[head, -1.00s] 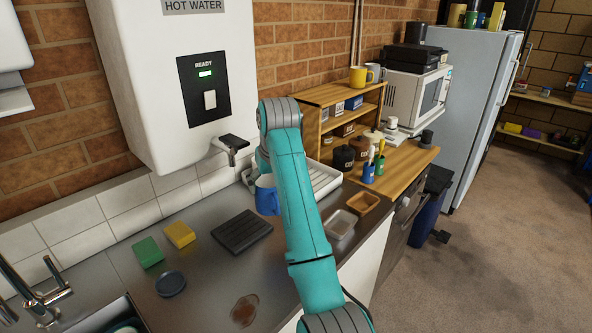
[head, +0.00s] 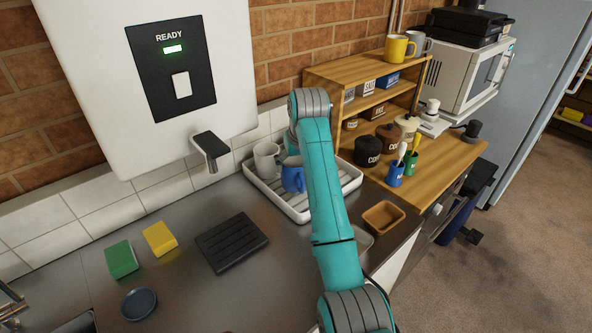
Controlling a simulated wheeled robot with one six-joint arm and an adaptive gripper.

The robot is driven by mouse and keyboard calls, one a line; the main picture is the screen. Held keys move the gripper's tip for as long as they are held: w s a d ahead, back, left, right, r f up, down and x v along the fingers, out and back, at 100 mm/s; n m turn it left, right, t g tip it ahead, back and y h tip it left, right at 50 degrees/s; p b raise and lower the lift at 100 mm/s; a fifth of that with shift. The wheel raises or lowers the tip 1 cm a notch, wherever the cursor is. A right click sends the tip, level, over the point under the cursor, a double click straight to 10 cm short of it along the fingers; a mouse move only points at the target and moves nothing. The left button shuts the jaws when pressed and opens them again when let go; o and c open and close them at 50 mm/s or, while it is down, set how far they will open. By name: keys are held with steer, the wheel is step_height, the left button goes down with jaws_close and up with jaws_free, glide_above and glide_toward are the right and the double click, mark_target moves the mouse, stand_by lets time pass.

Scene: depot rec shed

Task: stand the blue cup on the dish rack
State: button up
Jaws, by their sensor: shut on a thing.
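The blue cup (head: 292,178) is upright, at the front left part of the white dish rack (head: 298,214), just left of my teal arm. My gripper (head: 291,155) is largely hidden behind my arm's end and is shut on the blue cup. I cannot tell whether the cup's base touches the rack or hangs a little above it. A white mug (head: 265,160) stands in the rack, close to the left of the blue cup. My arm covers the middle of the rack.
The hot water heater (head: 150,80) and its spout (head: 210,148) hang left of the rack. A wooden shelf (head: 340,77) stands behind it, with dark jars. A black ridged mat (head: 232,242), sponges (head: 160,239) and a wooden tray (head: 383,217) lie on the metal counter.

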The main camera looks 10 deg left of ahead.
steer(key=shift+f, duration=1.35)
steer(key=o, duration=1.3)
steer(key=shift+f, duration=0.15)
